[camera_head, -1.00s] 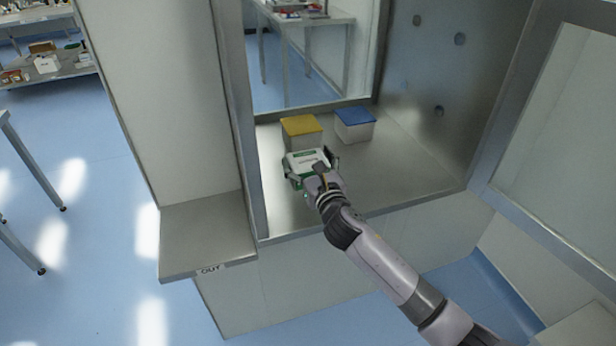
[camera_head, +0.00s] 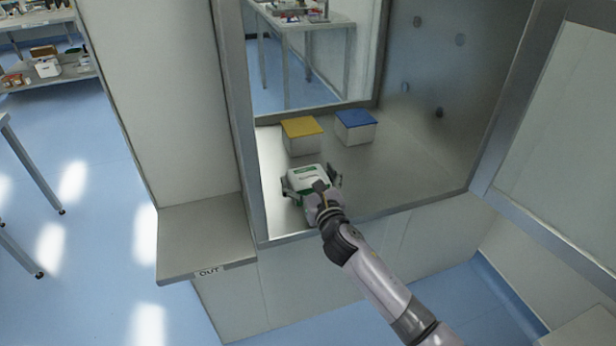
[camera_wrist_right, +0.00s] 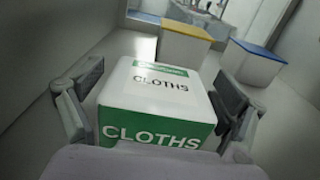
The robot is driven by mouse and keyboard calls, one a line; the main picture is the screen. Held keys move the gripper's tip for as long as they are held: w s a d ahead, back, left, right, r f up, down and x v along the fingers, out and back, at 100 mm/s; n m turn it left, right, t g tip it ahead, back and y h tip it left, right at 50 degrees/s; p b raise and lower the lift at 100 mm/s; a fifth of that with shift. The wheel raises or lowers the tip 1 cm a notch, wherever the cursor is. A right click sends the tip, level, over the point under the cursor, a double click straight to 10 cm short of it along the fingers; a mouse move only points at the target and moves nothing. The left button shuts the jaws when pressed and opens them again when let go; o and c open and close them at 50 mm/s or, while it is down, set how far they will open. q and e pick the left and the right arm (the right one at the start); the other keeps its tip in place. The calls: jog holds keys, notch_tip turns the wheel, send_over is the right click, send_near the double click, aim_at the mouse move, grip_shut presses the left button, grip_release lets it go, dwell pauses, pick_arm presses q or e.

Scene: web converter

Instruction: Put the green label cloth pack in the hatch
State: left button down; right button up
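The green label cloth pack (camera_head: 308,177) is a white box with a green band, inside the hatch (camera_head: 375,190) near its front left. It appears to rest on the metal floor. In the right wrist view the pack (camera_wrist_right: 157,105) reads "CLOTHS" and sits upright between my fingers. My right gripper (camera_head: 313,182) is open around it, one finger on each side; gaps show beside the pack in the right wrist view (camera_wrist_right: 160,100). The pack's underside is hidden. My left gripper is not in view.
A yellow-lidded box (camera_head: 302,136) and a blue-lidded box (camera_head: 355,126) stand behind the pack in the hatch. The hatch's left post (camera_head: 243,140) is close to my gripper. A shelf marked OUT (camera_head: 205,238) is outside, at left. Hatch floor at right is clear.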

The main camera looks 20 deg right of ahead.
jog(key=shift+o, duration=0.4)
jog(key=shift+r, duration=0.15)
jog(key=s, duration=1.2)
jog(key=shift+d+b, duration=0.25)
jog(key=shift+b, duration=0.05)
